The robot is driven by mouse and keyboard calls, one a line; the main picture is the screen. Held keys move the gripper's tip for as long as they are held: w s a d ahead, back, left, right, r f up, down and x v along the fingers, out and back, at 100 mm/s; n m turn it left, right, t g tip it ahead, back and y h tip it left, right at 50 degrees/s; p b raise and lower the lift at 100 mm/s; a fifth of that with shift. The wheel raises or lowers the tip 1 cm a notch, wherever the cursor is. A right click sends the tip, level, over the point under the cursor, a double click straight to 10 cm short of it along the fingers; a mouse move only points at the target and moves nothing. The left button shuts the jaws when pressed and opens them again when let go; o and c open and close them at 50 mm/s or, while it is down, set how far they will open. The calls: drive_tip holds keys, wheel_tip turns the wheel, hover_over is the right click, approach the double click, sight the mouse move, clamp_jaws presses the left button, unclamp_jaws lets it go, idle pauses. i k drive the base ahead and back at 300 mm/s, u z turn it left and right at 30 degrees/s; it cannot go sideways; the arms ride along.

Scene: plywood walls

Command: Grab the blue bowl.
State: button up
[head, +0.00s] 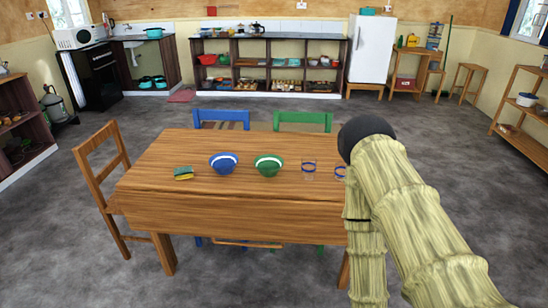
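The blue bowl (223,164), with a white band, stands upright on the wooden table (200,207), left of the middle of its top. Nothing touches it. My arm comes in from the lower right and covers the table's right end. My gripper is not in view, so its opening and its place relative to the bowl cannot be seen.
A green bowl (268,165) stands close to the right of the blue bowl. A yellow and green sponge (183,173) lies to the left. A blue-rimmed glass (309,170) stands to the right, with another partly hidden by my arm. Chairs stand behind and left.

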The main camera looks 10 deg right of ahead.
sight(224, 163)
drive_tip(key=z, duration=0.25)
drive_tip(key=i, duration=0.8)
drive_tip(key=u, duration=0.5)
drive_tip(key=i, duration=0.65)
drive_tip(key=u, duration=0.55)
